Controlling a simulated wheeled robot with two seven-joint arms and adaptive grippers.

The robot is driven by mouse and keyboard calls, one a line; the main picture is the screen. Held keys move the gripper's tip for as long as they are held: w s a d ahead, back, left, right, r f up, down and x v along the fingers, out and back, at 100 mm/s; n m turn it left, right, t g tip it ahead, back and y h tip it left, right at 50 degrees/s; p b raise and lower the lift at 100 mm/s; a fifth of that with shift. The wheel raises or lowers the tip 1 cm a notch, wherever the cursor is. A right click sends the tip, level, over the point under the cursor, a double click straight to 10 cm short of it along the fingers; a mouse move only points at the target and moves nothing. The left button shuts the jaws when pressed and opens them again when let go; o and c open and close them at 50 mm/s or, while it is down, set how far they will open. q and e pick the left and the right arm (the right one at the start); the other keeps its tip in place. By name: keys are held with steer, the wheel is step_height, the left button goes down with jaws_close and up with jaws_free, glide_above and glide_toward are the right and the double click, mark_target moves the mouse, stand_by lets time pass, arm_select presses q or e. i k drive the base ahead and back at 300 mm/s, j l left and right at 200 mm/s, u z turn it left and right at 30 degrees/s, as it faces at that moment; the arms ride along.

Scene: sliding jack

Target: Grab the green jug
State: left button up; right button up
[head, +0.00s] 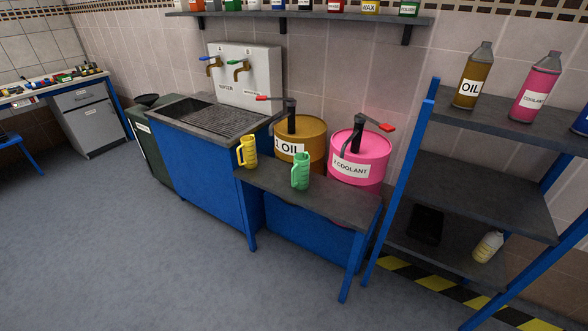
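The green jug (300,171) stands upright on the dark top of a low blue-legged bench (330,200), near its front edge. A yellow jug (247,152) stands to its left at the bench's left end. Behind the green jug are an orange oil drum (312,135) and a pink coolant drum (369,151). Neither of my grippers is in view.
A blue sink cabinet (205,165) with water taps stands left of the bench. A blue-framed shelf rack (470,195) with bottles stands close on the right. The grey floor (130,260) in front is clear.

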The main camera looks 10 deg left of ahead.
mark_target(300, 170)
steer(key=i+l+u, duration=0.25)
steer(key=i+l, duration=0.15)
steer(key=l, duration=0.2)
steer(key=i+l+u, duration=0.15)
steer(key=l, duration=0.15)
steer(key=i+l+u, duration=0.1)
steer(key=l, duration=0.25)
steer(key=i+l+u, duration=0.15)
steer(key=i+l, duration=0.1)
steer(key=l, duration=0.1)
